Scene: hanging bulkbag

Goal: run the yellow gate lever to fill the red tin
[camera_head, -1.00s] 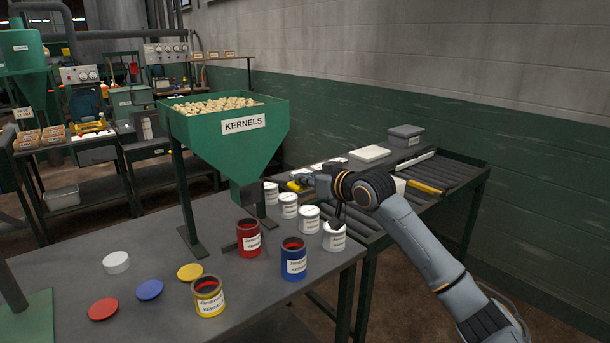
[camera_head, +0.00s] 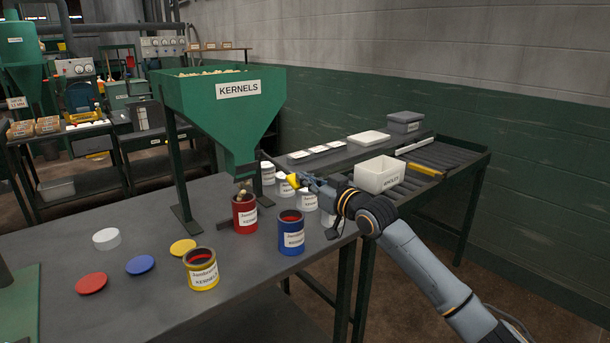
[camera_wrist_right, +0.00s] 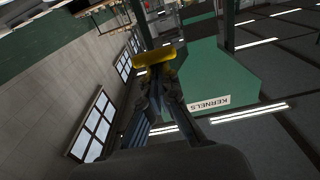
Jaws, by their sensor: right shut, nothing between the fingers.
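The red tin (camera_head: 245,216) stands open on the table under the spout of the green KERNELS hopper (camera_head: 232,118). Tan kernels (camera_head: 243,188) show between the spout and the tin's mouth; how full the tin is cannot be told. The yellow lever grip (camera_head: 293,181) sits at the end of a dark rod right of the spout. My right gripper (camera_head: 304,183) is shut with nothing between its fingers, its tips at the yellow grip. In the right wrist view the yellow grip (camera_wrist_right: 154,57) lies across the fingertips (camera_wrist_right: 160,78). My left gripper is out of view.
A blue tin (camera_head: 291,236) and a yellow tin (camera_head: 201,272) stand in front of the red one. Several white tins are behind, partly covered by my right arm. Loose lids lie at left. A white bin (camera_head: 378,178) sits on the roller conveyor (camera_head: 445,158).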

